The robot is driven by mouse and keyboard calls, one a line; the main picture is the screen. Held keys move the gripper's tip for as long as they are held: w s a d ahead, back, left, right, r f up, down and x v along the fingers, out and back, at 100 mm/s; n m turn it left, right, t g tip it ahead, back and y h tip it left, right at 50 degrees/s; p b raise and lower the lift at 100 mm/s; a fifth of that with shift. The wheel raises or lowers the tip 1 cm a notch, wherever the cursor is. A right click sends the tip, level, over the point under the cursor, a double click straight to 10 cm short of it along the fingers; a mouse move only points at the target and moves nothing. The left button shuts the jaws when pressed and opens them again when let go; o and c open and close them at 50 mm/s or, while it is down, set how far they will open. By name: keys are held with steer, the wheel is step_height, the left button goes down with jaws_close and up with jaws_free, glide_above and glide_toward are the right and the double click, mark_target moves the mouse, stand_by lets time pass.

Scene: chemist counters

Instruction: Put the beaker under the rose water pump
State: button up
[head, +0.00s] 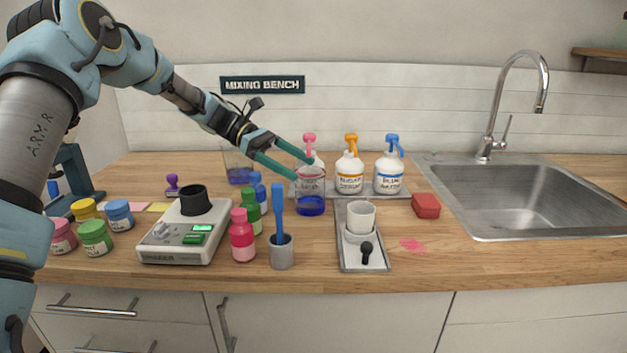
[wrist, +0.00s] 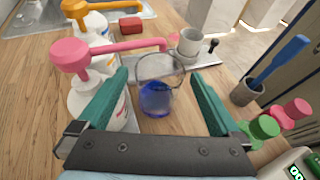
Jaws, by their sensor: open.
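The glass beaker (head: 311,205), with blue liquid in its bottom, stands upright on the counter just in front of the pink-topped pump bottle (head: 309,143). Its glass hides part of that bottle's label, so I cannot read it fully. In the wrist view the beaker (wrist: 157,97) sits between my open fingers, with a gap on each side. The pink spout (wrist: 140,45) reaches out to the beaker's rim, seemingly over its opening. My gripper (head: 304,169) is open at the beaker's upper part; it also shows in the wrist view (wrist: 160,78).
Orange (head: 350,175) and blue (head: 388,175) pump bottles stand to the right on a grey tray (head: 405,190). Another glass vessel with blue liquid (head: 238,170) is behind left.

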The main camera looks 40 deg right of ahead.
steer(key=shift+b+v, duration=0.35)
steer(key=shift+v, duration=2.3)
